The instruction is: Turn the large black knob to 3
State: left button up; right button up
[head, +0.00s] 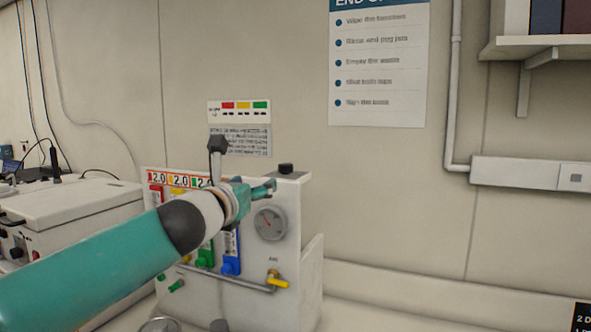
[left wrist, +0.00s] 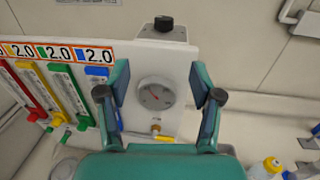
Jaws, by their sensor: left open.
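A black knob (head: 285,169) sits on top of the white panel unit (head: 312,220), near its right end. The knob also shows at the top of the left wrist view (left wrist: 163,23). I cannot read a scale or number on it. My left gripper (head: 266,187) is in front of the panel, below and left of the knob in the head view. In the left wrist view its two fingers (left wrist: 160,72) are spread wide with nothing between them; the knob appears beyond and above them. My right gripper is not in view.
A round gauge (head: 270,223) and a yellow valve (head: 277,279) are on the panel's front. Colored flow meters marked 2.0 (left wrist: 52,53) stand left of the gauge. A white box (head: 70,215) with black knobs is at left. Bottles (left wrist: 268,168) stand at the lower right.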

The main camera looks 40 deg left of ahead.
aim_at(283, 170)
pick_arm(q)
jog(key=p+x, duration=0.1)
jog(key=x, duration=0.4)
jog(key=p+x, duration=0.2)
jog(key=x, duration=0.3)
jog(key=p+x, duration=0.1)
jog(key=x, duration=0.4)
jog(key=shift+w+d+p, duration=0.3)
jog(key=shift+w, duration=0.1)
jog(key=shift+w+a, duration=0.25)
jog(key=shift+w, duration=0.2)
